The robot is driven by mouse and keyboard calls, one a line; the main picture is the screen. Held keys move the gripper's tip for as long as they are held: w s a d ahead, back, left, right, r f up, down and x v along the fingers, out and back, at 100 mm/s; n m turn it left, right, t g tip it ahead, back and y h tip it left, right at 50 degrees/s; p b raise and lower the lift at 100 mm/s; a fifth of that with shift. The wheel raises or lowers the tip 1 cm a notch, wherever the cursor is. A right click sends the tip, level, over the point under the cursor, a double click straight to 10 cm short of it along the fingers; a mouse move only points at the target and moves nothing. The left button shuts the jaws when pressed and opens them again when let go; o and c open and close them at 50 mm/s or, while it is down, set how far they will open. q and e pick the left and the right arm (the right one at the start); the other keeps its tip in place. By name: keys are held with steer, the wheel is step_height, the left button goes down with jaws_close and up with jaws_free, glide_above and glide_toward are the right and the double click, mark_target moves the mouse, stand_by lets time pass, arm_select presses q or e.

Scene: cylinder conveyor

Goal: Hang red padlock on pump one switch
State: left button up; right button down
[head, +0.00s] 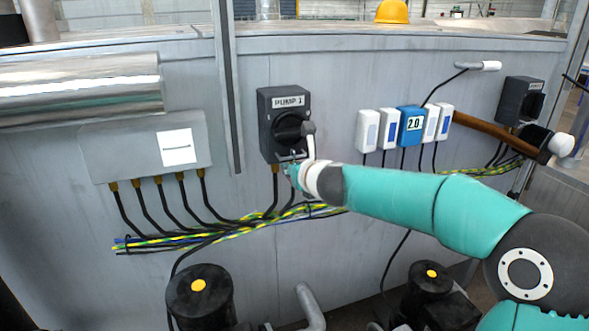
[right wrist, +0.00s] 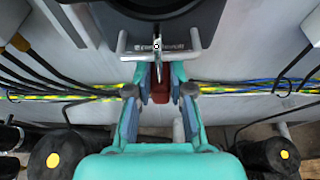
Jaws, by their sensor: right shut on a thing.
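The pump one switch (head: 285,122) is a dark box with a round black knob and a "PUMP 1" label on the grey wall. Its lower part also shows at the top of the right wrist view (right wrist: 115,15). My right gripper (head: 290,168) is just below the knob, at the box's lower edge. In the right wrist view my right gripper (right wrist: 159,80) is shut on the red padlock (right wrist: 160,92), its body between the fingers. A thin metal loop extends above it toward the switch; whether it passes through the switch I cannot tell. My left gripper is out of view.
A grey junction box (head: 145,150) is on the left, with cables below. Several white modules and a blue one (head: 412,125) are right of the switch. Another dark switch (head: 520,100) is far right. Dark round-topped units (head: 200,295) stand below.

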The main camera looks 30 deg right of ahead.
steer(key=c, duration=1)
jaws_free()
steer(key=shift+o, duration=0.2)
